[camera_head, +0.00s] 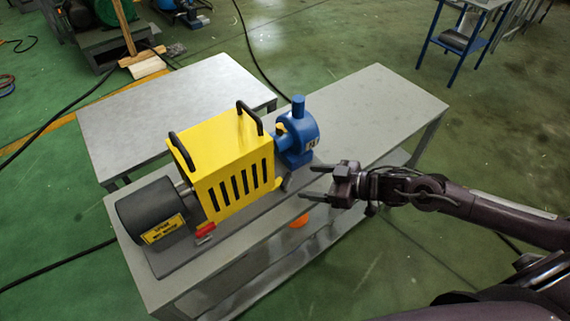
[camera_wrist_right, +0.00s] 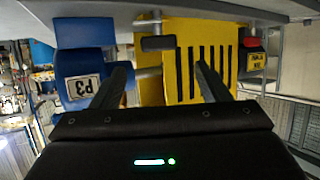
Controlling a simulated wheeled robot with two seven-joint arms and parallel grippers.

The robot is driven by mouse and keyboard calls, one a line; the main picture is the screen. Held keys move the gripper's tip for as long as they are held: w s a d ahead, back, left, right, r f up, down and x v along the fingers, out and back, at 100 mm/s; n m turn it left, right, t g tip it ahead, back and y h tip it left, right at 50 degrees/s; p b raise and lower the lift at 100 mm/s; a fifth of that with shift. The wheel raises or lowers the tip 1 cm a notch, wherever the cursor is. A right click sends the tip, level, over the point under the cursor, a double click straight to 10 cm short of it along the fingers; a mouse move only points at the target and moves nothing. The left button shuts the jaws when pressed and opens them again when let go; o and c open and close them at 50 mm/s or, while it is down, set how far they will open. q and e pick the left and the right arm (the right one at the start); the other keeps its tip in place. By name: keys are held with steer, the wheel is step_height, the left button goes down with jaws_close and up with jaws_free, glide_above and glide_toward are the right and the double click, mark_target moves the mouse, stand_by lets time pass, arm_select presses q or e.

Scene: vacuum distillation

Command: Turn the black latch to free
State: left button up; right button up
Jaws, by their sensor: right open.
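The yellow slotted guard (camera_head: 235,168) stands on the bench between a blue pump (camera_head: 298,135) and a dark motor (camera_head: 150,210). In the upside-down right wrist view, the black latch (camera_wrist_right: 158,43) is a small dark block low on the guard's pump side. It lies beyond and between my fingers, and no contact shows. In the head view the latch is hard to make out. My right gripper (camera_head: 313,182) is open and empty, to the right of the guard's lower pump-side corner. Its spread fingers also show in the wrist view (camera_wrist_right: 162,72). My left gripper is not in view.
A red latch (camera_head: 205,230) sits low on the guard's motor side. Two black handles top the guard. The grey bench (camera_head: 385,105) is clear to the right of the pump. Another grey table (camera_head: 150,105) stands behind. An orange object (camera_head: 298,221) shows below the bench top.

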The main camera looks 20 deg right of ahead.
mark_target(288, 179)
steer(key=x, duration=0.7)
steer(key=shift+w+f, duration=0.1)
steer(key=shift+f, duration=0.05)
steer(key=shift+d, duration=0.1)
steer(key=shift+p, duration=0.35)
steer(key=c, duration=1)
